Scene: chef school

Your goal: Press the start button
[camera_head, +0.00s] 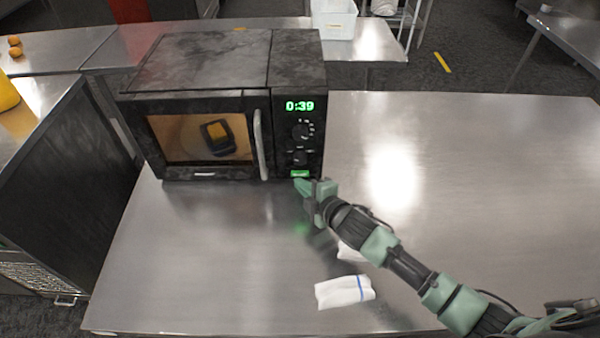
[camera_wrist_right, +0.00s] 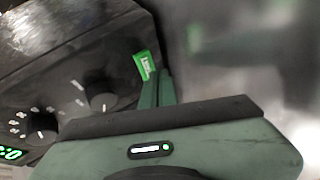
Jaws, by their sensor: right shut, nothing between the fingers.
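The black microwave (camera_head: 200,80) stands on the metal table with its door shut. Its display (camera_head: 299,106) is lit green and reads 0:39. The green start button (camera_head: 299,174) is at the bottom of its control panel; it also shows in the right wrist view (camera_wrist_right: 144,65). A dark item with a yellow top (camera_head: 217,136) is visible inside through the lit window. My right gripper (camera_head: 304,184) is shut and empty, its fingertips at the start button's lower edge. In the right wrist view the fingertips (camera_wrist_right: 163,76) are beside the button; I cannot tell whether they touch it. My left gripper is not in view.
A white folded cloth with a blue stripe (camera_head: 344,292) lies on the table (camera_head: 480,150) in front, with another white piece partly behind my right arm. Two dials (camera_head: 302,132) sit above the button. The table's right side is clear.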

